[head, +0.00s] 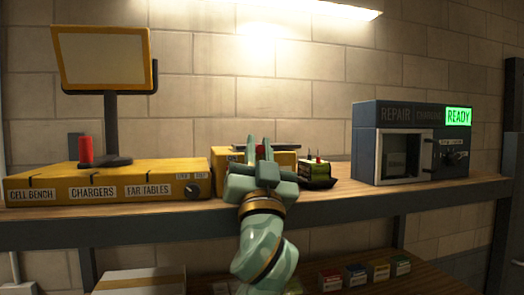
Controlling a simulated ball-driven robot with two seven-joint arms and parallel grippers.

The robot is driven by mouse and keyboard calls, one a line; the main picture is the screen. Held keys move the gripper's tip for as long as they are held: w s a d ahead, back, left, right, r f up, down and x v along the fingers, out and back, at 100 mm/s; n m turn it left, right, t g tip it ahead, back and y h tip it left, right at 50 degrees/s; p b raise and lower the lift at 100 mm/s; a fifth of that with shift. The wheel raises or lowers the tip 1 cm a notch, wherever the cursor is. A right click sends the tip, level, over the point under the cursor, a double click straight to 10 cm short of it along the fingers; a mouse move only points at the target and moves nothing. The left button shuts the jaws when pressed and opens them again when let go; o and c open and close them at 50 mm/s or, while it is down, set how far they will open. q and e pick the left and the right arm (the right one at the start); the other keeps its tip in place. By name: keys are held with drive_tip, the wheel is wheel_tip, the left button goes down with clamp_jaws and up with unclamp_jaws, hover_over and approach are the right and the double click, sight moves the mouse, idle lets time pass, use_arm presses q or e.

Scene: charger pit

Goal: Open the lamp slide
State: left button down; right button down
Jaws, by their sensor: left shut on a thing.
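My left gripper (261,152) reaches up from below to the middle of the bench, in front of a yellow box (228,157) with a dark top. Its pale green fingers point up and away, shut on a small red part that shows between them. The gripper hides most of that part and the front of the box. I cannot tell for sure which piece is the lamp slide, or how far it stands open. My right gripper is not in view.
A yellow console (110,187) with a red cylinder (86,151) and a tilted screen (104,58) stands left. A green-and-black device (317,172) sits right of the gripper. The grey repair cabinet (411,145) shows a green READY sign (458,116). Small boxes (366,273) stand below.

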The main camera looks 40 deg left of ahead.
use_arm(q)
drive_tip(key=c, duration=1.7)
unclamp_jaws()
drive_tip(key=o, duration=0.3)
drive_tip(key=shift+a, duration=0.1)
drive_tip(key=shift+o, duration=0.2)
drive_tip(key=shift+s+a, duration=0.1)
drive_tip(key=shift+s, duration=0.1)
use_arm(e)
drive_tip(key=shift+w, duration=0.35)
